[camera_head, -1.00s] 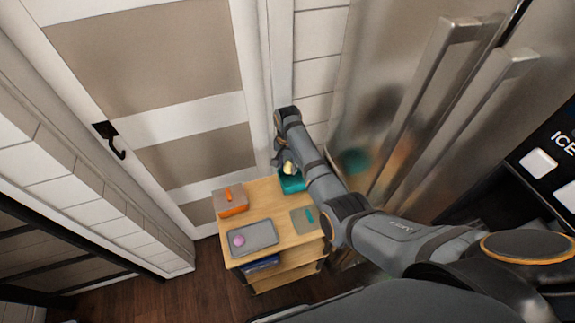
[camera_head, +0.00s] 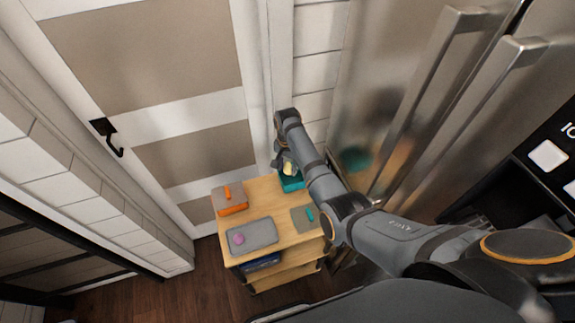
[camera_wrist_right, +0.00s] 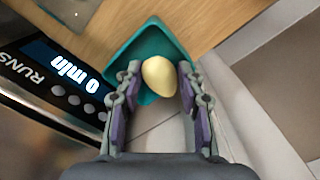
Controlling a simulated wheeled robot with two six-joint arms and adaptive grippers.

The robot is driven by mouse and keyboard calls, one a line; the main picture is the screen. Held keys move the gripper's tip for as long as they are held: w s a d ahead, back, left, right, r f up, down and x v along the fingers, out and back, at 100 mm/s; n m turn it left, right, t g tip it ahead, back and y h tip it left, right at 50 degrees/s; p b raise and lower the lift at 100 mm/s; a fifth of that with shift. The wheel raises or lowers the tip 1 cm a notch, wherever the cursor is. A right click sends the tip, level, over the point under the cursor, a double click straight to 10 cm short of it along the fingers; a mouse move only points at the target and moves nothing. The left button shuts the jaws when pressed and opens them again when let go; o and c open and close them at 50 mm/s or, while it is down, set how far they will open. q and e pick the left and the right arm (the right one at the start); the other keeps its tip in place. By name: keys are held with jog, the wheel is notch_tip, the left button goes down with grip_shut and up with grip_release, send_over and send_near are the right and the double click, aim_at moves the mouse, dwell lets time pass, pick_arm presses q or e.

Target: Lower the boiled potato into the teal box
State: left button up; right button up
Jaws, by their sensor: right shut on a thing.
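The boiled potato (camera_head: 289,169) is pale yellow and sits between the fingers of my right gripper (camera_head: 284,164). In the right wrist view the potato (camera_wrist_right: 159,77) is between the two fingertips of my right gripper (camera_wrist_right: 160,82), which is shut on it. The teal box (camera_head: 292,185) stands at the back right corner of the small wooden cart. In the right wrist view the open teal box (camera_wrist_right: 124,48) lies behind the potato, which covers part of its inside. I cannot tell the exact height of the potato over it. My left gripper is not in view.
The wooden cart (camera_head: 266,203) also bears an orange box (camera_head: 234,210), a grey tray (camera_head: 262,235) with a pink ball (camera_head: 238,239), and a grey mat (camera_head: 301,226) with a small teal piece (camera_head: 310,215). A steel fridge (camera_head: 374,100) stands close at the right.

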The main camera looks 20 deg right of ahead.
aim_at(287, 167)
jog(key=shift+f+b, duration=0.8)
jog(key=shift+f, duration=0.7)
jog(key=o, duration=1.2)
jog(key=shift+r, duration=0.35)
notch_tip(287, 167, up, 11)
jog(key=shift+r, duration=0.15)
